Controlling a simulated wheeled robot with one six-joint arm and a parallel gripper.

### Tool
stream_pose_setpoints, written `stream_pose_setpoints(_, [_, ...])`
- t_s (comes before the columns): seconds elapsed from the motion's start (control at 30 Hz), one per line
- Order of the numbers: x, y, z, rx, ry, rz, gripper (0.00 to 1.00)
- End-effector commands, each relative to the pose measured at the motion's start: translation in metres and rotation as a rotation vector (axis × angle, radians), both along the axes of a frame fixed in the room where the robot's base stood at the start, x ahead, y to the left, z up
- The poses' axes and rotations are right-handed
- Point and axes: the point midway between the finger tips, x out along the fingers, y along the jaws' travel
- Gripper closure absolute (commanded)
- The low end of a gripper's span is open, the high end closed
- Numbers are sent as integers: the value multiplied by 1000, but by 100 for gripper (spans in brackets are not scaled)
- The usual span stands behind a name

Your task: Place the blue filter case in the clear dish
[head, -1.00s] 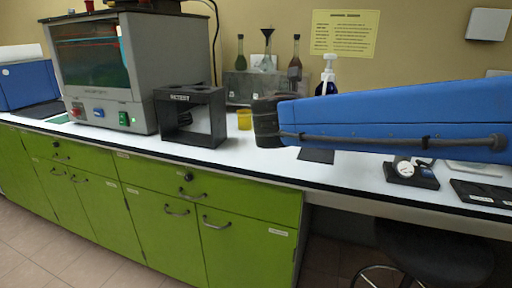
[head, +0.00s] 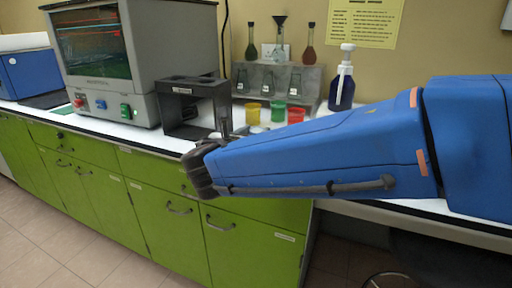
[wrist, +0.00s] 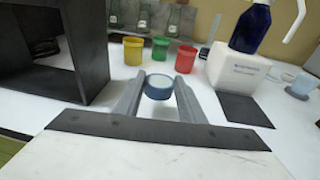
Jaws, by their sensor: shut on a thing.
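The small round blue filter case (wrist: 158,88), with a pale top, is between the two grey fingers of my gripper (wrist: 157,92) in the wrist view. The fingers are shut on its sides and hold it over the white bench. In the head view my gripper (head: 226,122) is largely hidden behind my blue arm, and I cannot make out the case there. A pale, bluish see-through vessel (wrist: 302,87) stands at the right edge of the wrist view. I cannot tell if it is the clear dish.
A black open frame (head: 195,105) stands close on the left. Yellow (wrist: 133,50), green (wrist: 160,49) and red (wrist: 185,58) cups stand behind the case. A dark blue pump bottle (wrist: 252,28) is over a white block (wrist: 236,70), with a black mat (wrist: 245,110) in front.

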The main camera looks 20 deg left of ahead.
Motion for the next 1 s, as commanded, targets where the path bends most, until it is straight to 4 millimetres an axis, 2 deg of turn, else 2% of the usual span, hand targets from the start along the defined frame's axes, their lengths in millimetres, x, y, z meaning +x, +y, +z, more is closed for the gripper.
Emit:
stream_pose_setpoints(0.17, [0,0,-11,0,0,0,85])
stream_pose_setpoints(0.47, [0,0,-44,-2,0,-1,85])
stream_pose_setpoints(0.83, [0,0,-47,0,-1,-1,85])
stream_pose_setpoints(0.87, [0,0,-47,1,-1,-1,62])
stream_pose_setpoints(0.9, [0,0,-47,1,-1,0,52])
stream_pose_setpoints(0.93, [0,0,-47,1,-1,-1,45])
stream_pose_setpoints(1.0, [0,0,-47,1,-1,-1,45])
